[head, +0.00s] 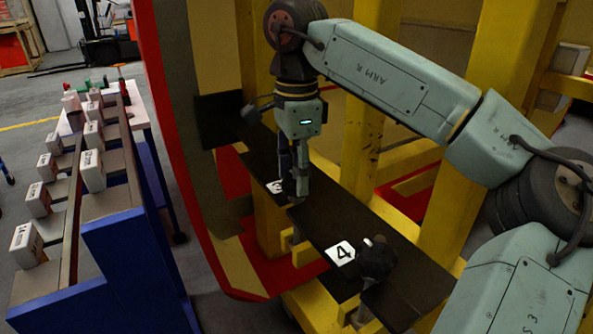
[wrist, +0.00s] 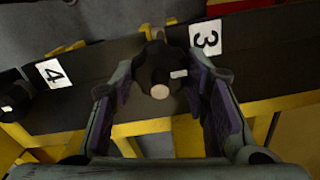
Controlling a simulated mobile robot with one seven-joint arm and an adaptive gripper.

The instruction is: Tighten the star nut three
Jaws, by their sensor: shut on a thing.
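Star nut three is a dark knob (wrist: 158,72) with a pale round centre, on a black bar beside a white label "3" (wrist: 206,38) in the wrist view. My gripper (wrist: 162,95) points down at the bar, with its two purple-padded fingers on either side of the knob, shut on it. In the head view my gripper (head: 294,190) stands over the label "3" (head: 276,186), and its fingers mostly hide the knob. Another dark star nut (head: 376,258) sits next to the label "4" (head: 340,253); it also shows at the left in the wrist view (wrist: 14,100).
The black bar (head: 318,222) runs along a yellow frame (head: 362,130). A red and grey curved shell edge (head: 165,140) stands left of it. A blue rack (head: 135,255) with several numbered white blocks is at the far left, with grey floor between.

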